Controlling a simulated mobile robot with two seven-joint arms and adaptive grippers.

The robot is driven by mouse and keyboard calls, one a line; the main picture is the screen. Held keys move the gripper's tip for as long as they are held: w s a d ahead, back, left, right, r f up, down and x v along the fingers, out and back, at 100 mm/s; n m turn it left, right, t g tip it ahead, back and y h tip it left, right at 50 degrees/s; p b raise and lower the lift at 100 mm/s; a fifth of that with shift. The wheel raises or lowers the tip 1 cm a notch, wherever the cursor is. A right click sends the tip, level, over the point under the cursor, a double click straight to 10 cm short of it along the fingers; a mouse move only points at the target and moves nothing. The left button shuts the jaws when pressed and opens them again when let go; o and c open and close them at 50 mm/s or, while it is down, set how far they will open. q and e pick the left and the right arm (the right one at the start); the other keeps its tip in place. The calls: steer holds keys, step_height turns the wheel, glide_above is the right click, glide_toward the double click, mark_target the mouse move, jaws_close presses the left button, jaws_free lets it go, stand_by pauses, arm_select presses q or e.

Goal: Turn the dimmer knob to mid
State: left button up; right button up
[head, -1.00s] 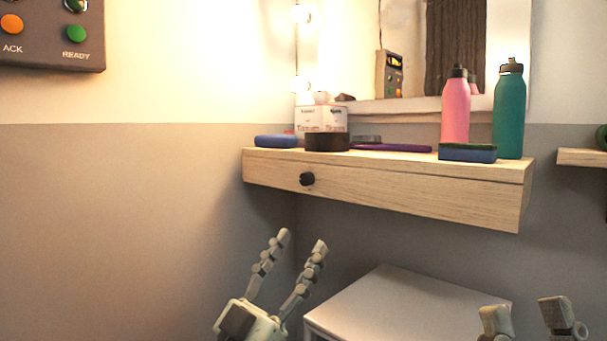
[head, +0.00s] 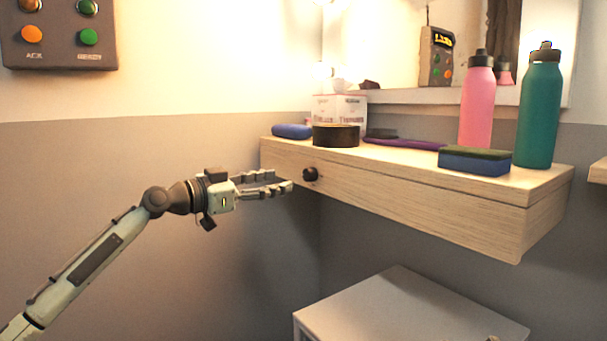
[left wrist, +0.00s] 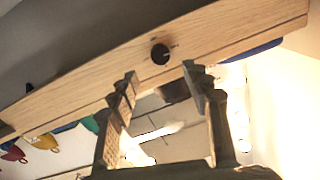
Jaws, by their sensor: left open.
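The dimmer knob (head: 310,174) is a small black round knob on the front face of the wooden shelf. It also shows in the left wrist view (left wrist: 160,54), ahead of the fingertips and roughly between them, with a small light mark at its edge. My left gripper (head: 290,182) is open and empty, its fingers pointing right at the knob, a short gap away. In the left wrist view its two fingers (left wrist: 158,72) stand apart on either side of the knob's line. My right gripper is not clearly in view; only a small bit shows at the bottom edge of the head view.
On the shelf (head: 400,195) stand a pink bottle (head: 477,105), a teal bottle (head: 538,110), a sponge (head: 475,161), a black round tin (head: 335,136) and a blue item (head: 292,131). A white cabinet (head: 410,310) stands below. A button panel (head: 60,35) hangs upper left.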

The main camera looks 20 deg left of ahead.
mark_target(306, 176)
arm_select(q)
steer(key=x, duration=0.7)
steer(key=shift+w+d+p, duration=0.15)
steer(key=shift+w+p, duration=0.15)
steer(key=shift+p, duration=0.05)
arm_select(e)
steer(key=f, duration=0.1)
steer(key=w+f+g, duration=0.1)
steer(key=shift+d+f+h, duration=0.1)
steer(key=shift+f+h, duration=0.3)
arm_select(q)
steer(key=shift+c, duration=0.3)
jaws_close()
arm_select(e)
steer(key=shift+g, duration=0.3)
